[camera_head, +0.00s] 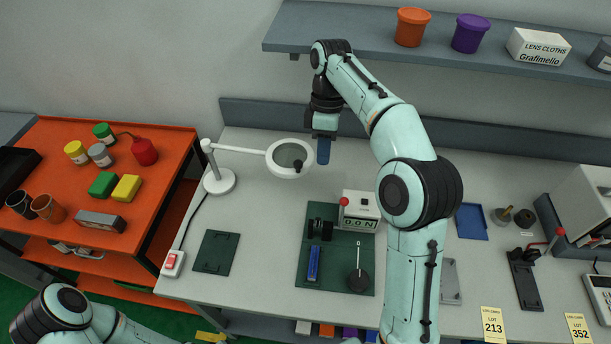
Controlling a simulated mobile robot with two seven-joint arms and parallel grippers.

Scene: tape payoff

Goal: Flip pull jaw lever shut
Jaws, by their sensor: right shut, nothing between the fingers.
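A white force gauge (361,223) reading 0.0 N stands at the back edge of the dark green mat. A lever with a red ball knob (343,201) sticks up at the gauge's left side; its jaw is too small to make out. My right gripper (323,155) is shut and empty, pointing down above the back of the bench. In the picture it is above and slightly left of the red knob, apart from it. My left arm shows only at the bottom left, and its gripper is out of view.
A ring lamp (290,158) stands just left of my right gripper. A black roller holder (320,229), a blue tool (313,264) and a round dark weight (358,281) are on the mat (337,241). Another red-knobbed lever (560,231) is far right. A shelf (290,28) hangs above.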

